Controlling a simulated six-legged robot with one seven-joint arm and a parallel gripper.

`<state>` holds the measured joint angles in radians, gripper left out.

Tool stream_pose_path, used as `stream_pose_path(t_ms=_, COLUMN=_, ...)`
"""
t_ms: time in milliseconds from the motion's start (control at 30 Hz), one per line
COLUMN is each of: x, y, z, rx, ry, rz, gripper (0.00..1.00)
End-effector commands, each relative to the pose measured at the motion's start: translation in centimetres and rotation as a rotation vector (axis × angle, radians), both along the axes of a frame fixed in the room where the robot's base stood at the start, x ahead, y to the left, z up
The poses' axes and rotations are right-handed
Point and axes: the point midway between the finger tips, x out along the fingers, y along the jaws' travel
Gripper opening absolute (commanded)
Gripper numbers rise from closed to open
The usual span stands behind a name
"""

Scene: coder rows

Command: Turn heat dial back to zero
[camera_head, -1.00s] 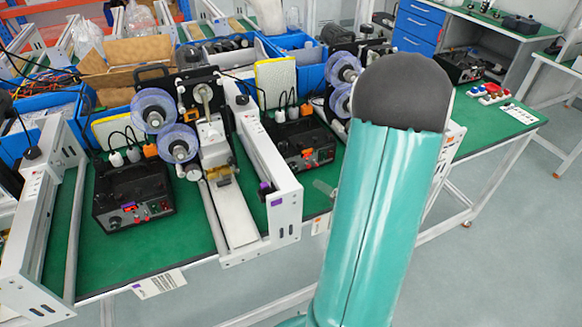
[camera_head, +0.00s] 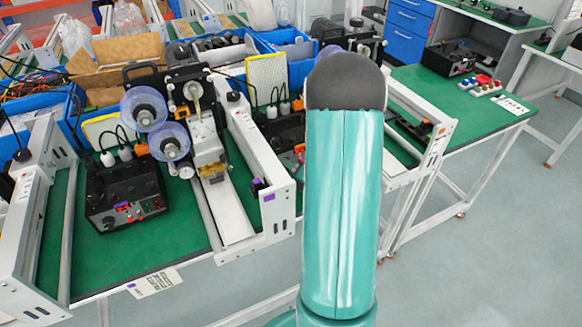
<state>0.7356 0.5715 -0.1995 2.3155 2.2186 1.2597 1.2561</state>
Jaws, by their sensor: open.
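A black control box (camera_head: 124,192) stands on the green bench top at left, with small knobs, a purple part and red parts on its front panel. A second dark box (camera_head: 288,132) is farther right, partly hidden behind my teal arm link. The knobs are too small to read, and I cannot tell which one is the heat dial or where it points. My arm link, with its dark rounded end, stands in front of the bench right of centre. My gripper is not in view.
Beside the left box stands a machine with clear blue reels (camera_head: 143,108) and a white rail frame (camera_head: 262,165). Blue bins (camera_head: 32,139) and cardboard line the back. A second green bench (camera_head: 450,122) is at right. Grey floor (camera_head: 480,270) is open at lower right.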

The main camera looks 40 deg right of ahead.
Motion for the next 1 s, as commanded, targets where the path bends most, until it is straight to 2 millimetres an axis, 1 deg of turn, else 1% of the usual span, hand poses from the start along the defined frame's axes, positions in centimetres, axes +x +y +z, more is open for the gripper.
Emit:
stream_pose_path(t_ms=100, x=0.63, y=0.0, z=-0.11, rx=0.0, ry=0.001, rz=0.001, gripper=0.48)
stream_pose_path(t_ms=333, x=0.66, y=-0.03, z=-0.12, rx=0.0, ry=0.0, rz=0.0, gripper=0.48)
stream_pose_path(t_ms=467, x=0.64, y=-0.04, z=-0.11, rx=-0.001, ry=0.0, rz=0.0, gripper=0.22)
stream_pose_path(t_ms=500, x=0.63, y=-0.03, z=-0.1, rx=-0.001, ry=0.0, rz=0.0, gripper=0.14)
stream_pose_path(t_ms=567, x=0.63, y=-0.03, z=-0.11, rx=-0.001, ry=0.0, rz=0.0, gripper=0.03)
stream_pose_path(t_ms=800, x=0.63, y=-0.01, z=-0.09, rx=-0.012, ry=0.003, rz=0.001, gripper=0.03)
stream_pose_path(t_ms=1000, x=0.63, y=0.05, z=-0.08, rx=-0.068, ry=0.019, rz=0.0, gripper=0.03)
